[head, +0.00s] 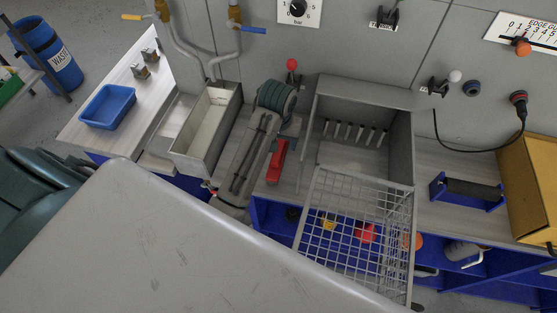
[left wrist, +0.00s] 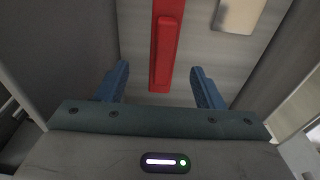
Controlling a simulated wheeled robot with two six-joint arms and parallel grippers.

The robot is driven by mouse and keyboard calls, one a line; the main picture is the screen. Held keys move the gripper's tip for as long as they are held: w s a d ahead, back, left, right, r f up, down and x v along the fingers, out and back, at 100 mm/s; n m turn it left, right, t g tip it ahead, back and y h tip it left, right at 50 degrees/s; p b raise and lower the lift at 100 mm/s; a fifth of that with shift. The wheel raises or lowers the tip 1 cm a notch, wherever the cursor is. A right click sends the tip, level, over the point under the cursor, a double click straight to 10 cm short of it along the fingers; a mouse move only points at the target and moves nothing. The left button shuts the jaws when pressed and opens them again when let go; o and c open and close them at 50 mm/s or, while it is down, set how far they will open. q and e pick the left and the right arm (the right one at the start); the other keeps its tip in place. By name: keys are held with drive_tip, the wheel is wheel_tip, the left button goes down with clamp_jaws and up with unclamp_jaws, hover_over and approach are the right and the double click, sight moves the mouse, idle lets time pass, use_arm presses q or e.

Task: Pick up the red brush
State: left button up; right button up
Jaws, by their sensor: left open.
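The red brush (head: 278,160) lies on the grey worktop left of the grey open-fronted box in the head view. In the left wrist view the red brush (left wrist: 164,45) runs from the top edge down between my fingers. My left gripper (head: 290,130) is just beyond the brush in the head view, partly hidden by its own wrist. In the left wrist view its blue fingers (left wrist: 160,86) are open, one on each side of the brush, with a gap on both sides. Whether the fingertips are level with the brush I cannot tell. My right gripper is not in view.
The grey box (head: 365,163) with a wire-mesh door (head: 357,230) stands close on the right. A metal trough (head: 207,128) is on the left, and a blue tray (head: 107,106) lies farther left. A blue holder (head: 467,192) and yellow box (head: 530,185) stand at right.

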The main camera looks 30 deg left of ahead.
sight(279, 152)
use_arm(q)
wheel_tip(279, 152, down, 2)
drive_tip(key=shift+w+a+f, duration=0.1)
drive_tip(key=shift+w, duration=0.05)
drive_tip(key=shift+a+f+p, duration=0.1)
drive_tip(key=shift+f+p, duration=0.15)
drive_tip(key=shift+p, duration=0.35)
drive_tip(key=f, duration=0.1)
drive_tip(key=f+p, duration=0.1)
drive_tip(key=f, duration=0.1)
drive_tip(key=shift+w+a+f+p, duration=0.2)
drive_tip(key=shift+w+a+p, duration=0.05)
drive_tip(key=shift+p, duration=0.1)
drive_tip(key=shift+w+f, duration=0.15)
drive_tip(key=shift+f, duration=0.4)
drive_tip(key=c, duration=1.1)
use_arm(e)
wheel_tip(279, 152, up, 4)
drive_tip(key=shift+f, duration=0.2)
